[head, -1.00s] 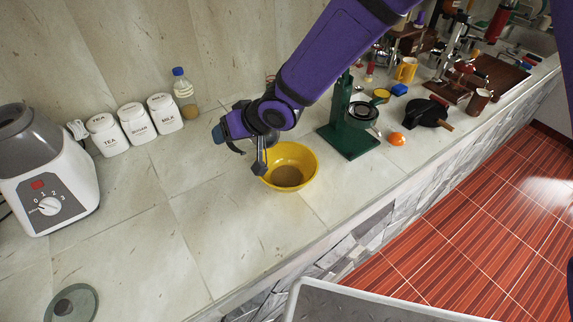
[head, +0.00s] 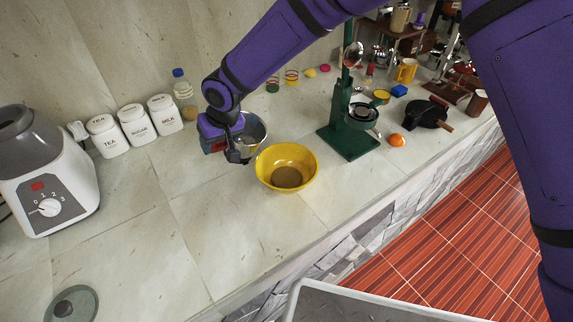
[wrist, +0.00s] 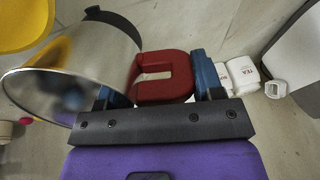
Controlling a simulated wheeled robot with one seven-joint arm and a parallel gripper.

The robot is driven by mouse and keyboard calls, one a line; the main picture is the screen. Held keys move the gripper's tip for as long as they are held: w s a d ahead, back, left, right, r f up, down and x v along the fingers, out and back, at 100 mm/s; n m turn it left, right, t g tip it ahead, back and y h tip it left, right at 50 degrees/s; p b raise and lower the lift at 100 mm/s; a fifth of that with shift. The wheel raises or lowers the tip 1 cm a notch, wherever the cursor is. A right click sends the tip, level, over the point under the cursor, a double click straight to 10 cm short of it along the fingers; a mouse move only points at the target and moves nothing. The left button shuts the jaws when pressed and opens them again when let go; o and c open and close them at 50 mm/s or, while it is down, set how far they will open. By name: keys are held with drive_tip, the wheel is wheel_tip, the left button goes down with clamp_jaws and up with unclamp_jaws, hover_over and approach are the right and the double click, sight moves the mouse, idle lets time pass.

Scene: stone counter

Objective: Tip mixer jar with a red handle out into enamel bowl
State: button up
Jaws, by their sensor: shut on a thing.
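The yellow enamel bowl (head: 302,161) stands upright on the counter with a brown patch in its bottom; its edge shows at the upper left of the wrist view (wrist: 22,28). The shiny metal mixer jar (head: 255,133) is up beside the bowl's left rim. In the wrist view the jar (wrist: 105,55) has a dark band at one end and its red handle (wrist: 177,86) between my fingers. My gripper (head: 236,154) is shut on that handle, left of the bowl. The jar's inside and exact tilt are hard to tell.
White canisters (head: 135,126) and a bottle (head: 184,92) stand behind to the left, near a white mixer base (head: 52,180). A green press (head: 350,140) and an orange (head: 397,140) are right of the bowl. The front left counter is mostly clear.

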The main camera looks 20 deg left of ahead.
drive_tip(key=shift+w+a+f+g+h, duration=0.15)
drive_tip(key=shift+a+f+h, duration=0.4)
drive_tip(key=shift+f, duration=0.4)
drive_tip(key=shift+w+a+f+g+h, duration=0.1)
drive_tip(key=shift+a+f+h, duration=0.2)
drive_tip(key=shift+f+h, duration=0.55)
drive_tip(key=shift+w+a+f+g+h, duration=0.15)
drive_tip(key=shift+a+f+h, duration=0.3)
drive_tip(key=shift+f, duration=0.8)
drive_tip(key=shift+s, duration=0.15)
